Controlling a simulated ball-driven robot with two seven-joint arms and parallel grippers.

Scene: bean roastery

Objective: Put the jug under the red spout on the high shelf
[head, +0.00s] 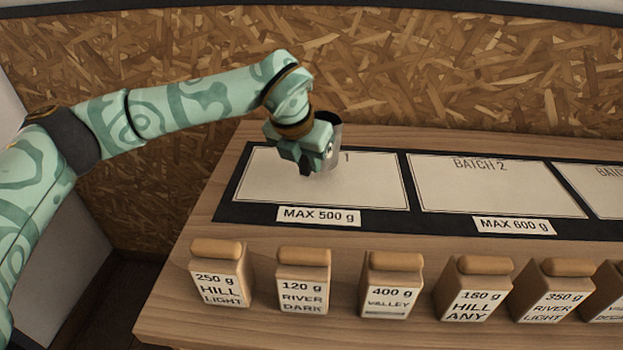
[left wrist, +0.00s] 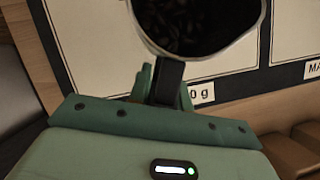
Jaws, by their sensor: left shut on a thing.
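A grey metal jug (head: 335,140) is in the grasp of my left gripper (head: 309,164), over the BATCH 1 panel. Its mouth faces up and its inside looks dark. Most of its near side is hidden behind the gripper. In the left wrist view, the jug (left wrist: 200,28) is cut off by the top edge, with dark, bean-like contents inside. The left gripper (left wrist: 166,85) is shut on it there. I cannot tell whether the jug touches the panel. No red spout or high shelf shows in either view. My right gripper is not in view.
A wooden table (head: 190,325) carries a black-framed board (head: 411,185) with pale batch panels, labelled MAX 500 g (head: 318,216) and MAX 600 g (head: 514,225). Several labelled bean packs (head: 303,282) line the front. A chipboard wall (head: 430,60) stands behind. The BATCH 2 panel (head: 490,190) is bare.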

